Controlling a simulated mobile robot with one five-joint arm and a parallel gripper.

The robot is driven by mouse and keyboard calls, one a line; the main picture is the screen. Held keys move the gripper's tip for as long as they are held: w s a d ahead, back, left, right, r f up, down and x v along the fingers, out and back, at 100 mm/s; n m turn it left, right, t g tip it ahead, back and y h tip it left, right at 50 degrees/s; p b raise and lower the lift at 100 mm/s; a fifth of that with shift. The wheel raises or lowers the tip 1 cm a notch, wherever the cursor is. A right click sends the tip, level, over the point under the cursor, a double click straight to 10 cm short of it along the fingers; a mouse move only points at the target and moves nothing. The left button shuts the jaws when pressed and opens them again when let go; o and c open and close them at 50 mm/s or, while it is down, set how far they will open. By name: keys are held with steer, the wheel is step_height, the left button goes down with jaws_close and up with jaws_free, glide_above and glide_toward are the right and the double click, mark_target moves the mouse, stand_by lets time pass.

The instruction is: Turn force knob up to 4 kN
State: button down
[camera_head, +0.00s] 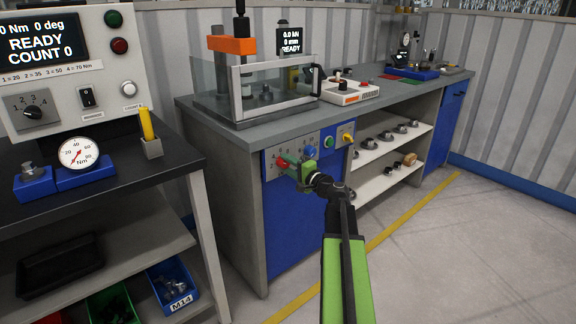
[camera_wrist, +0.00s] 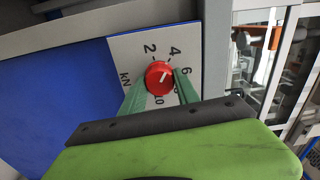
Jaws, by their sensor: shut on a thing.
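The red force knob (camera_wrist: 159,78) sits on a light panel (camera_wrist: 128,52) marked kN, with 2, 4, 6 and 10 legible around it. Its white pointer line slants up and right, roughly toward the 4; the exact setting is hard to read. My gripper (camera_wrist: 160,88) is shut on the knob, one green finger on each side. In the head view, the red knob (camera_head: 282,163) is at the left of the press panel, with my gripper (camera_head: 287,166) at it. The lower dial marks are partly hidden.
The press display (camera_head: 290,40) reads 0.0 kN, 0 mm, READY. A blue-green button (camera_head: 328,142) and a yellow switch (camera_head: 347,135) are right of my gripper. A dark bench (camera_head: 110,185) stands left; open floor lies right.

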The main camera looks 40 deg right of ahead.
steer(key=shift+m, duration=0.6)
steer(key=c, duration=0.9)
jaws_free()
steer(key=shift+s, duration=0.15)
